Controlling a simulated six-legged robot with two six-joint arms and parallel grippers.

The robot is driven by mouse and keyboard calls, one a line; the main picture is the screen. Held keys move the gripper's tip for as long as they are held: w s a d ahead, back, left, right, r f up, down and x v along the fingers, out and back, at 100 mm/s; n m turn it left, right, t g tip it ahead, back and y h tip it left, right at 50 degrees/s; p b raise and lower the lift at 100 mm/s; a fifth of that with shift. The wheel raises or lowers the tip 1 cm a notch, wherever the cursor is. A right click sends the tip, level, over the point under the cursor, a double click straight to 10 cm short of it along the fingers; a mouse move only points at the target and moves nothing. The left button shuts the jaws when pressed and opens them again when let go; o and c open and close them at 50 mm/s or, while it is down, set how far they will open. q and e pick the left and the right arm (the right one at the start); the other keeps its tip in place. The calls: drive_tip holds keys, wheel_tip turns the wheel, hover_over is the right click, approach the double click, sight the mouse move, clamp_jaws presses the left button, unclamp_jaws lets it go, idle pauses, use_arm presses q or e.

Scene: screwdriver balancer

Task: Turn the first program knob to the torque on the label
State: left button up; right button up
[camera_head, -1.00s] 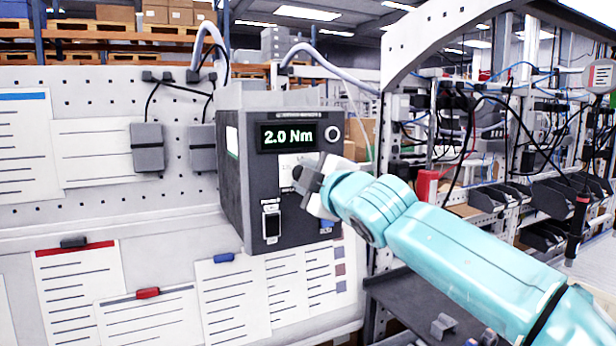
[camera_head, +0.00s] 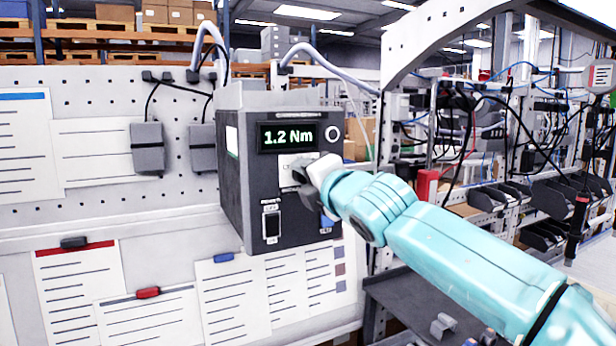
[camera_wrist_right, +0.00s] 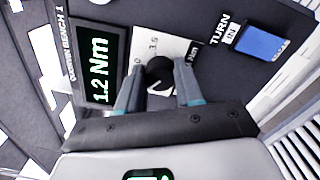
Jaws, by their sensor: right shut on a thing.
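A dark control box (camera_head: 246,211) hangs on the pegboard wall, and its green display (camera_head: 288,137) reads 1.2 Nm. In the right wrist view the display (camera_wrist_right: 98,70) shows the same reading. A round black knob (camera_wrist_right: 160,74) with a light pointer mark sits on a white scale plate (camera_wrist_right: 152,46). My right gripper (camera_wrist_right: 158,92) is shut on the knob, one finger at each side. In the head view my right gripper (camera_head: 313,178) is at the box front and hides the knob. I do not see my left gripper. The torque label cannot be told for certain.
A rocker switch (camera_head: 272,222) is low on the box front. A blue part (camera_wrist_right: 262,43) is beside the word TURN. Several paper sheets (camera_head: 232,295) hang on the wall. Shelves with black bins (camera_head: 490,197) stand at right.

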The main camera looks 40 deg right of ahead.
drive_tip(key=shift+n, duration=0.6)
drive_tip(key=o, duration=1)
use_arm(q)
drive_tip(key=shift+s, duration=0.1)
use_arm(e)
drive_tip(key=shift+o, duration=0.2)
drive_tip(key=shift+s, duration=0.15)
